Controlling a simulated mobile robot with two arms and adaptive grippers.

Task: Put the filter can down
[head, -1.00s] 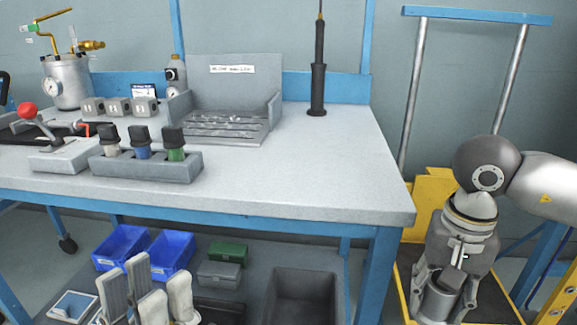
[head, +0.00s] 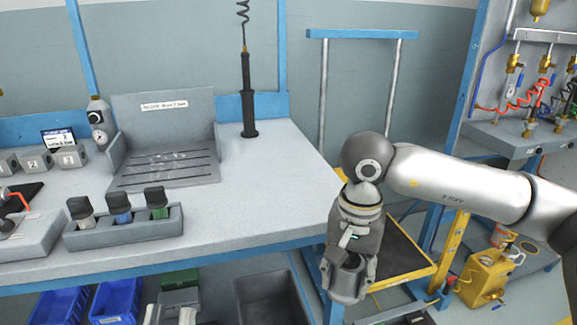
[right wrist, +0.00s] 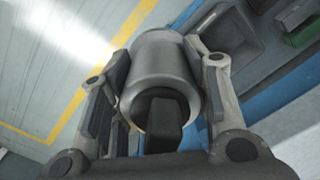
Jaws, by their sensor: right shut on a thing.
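The filter can (head: 347,283) is a grey metal cylinder. My right gripper (head: 350,268) is shut on it, one finger on each side, and holds it in the air off the bench's right front corner. In the right wrist view the can (right wrist: 158,72) sits between the two fingers of the right gripper (right wrist: 165,95), with a dark block at its near end. Pale finger-like tips at the bottom edge of the head view look like my left gripper (head: 170,316). Most of it is cut off and its opening is unclear.
The bench top (head: 255,180) is clear on its right side. A yellow-framed cart (head: 400,250) stands to the right. Blue bins (head: 112,303) lie below.

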